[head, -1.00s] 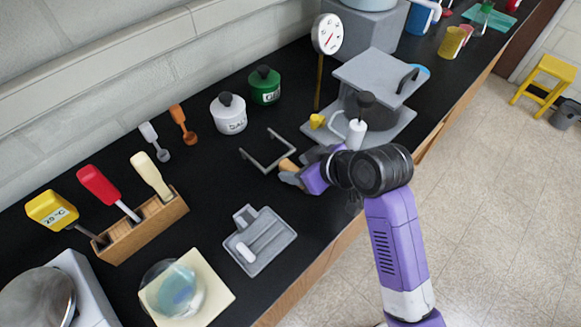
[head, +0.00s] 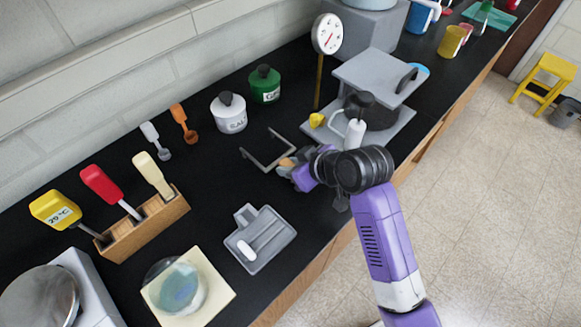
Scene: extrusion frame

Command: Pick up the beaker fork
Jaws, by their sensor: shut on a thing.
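The beaker fork, as I take it, is a grey U-shaped metal piece (head: 252,160) on or just above the black bench in the head view. Its two prongs point up and left, towards the wall. A tan part at its near end, probably its handle, lies at my gripper (head: 289,168). My gripper reaches in from the right and is shut on the fork at this near end. The fingertips are small and partly hidden by my purple and black wrist. I cannot tell whether the fork is clear of the bench.
A grey press-like device (head: 375,85) stands behind my wrist, with a white bottle (head: 355,133) before it. White (head: 229,113) and green (head: 265,84) jars stand behind the fork. A grey tray (head: 260,240) lies nearer, left of my arm. A wooden utensil block (head: 145,225) stands at left.

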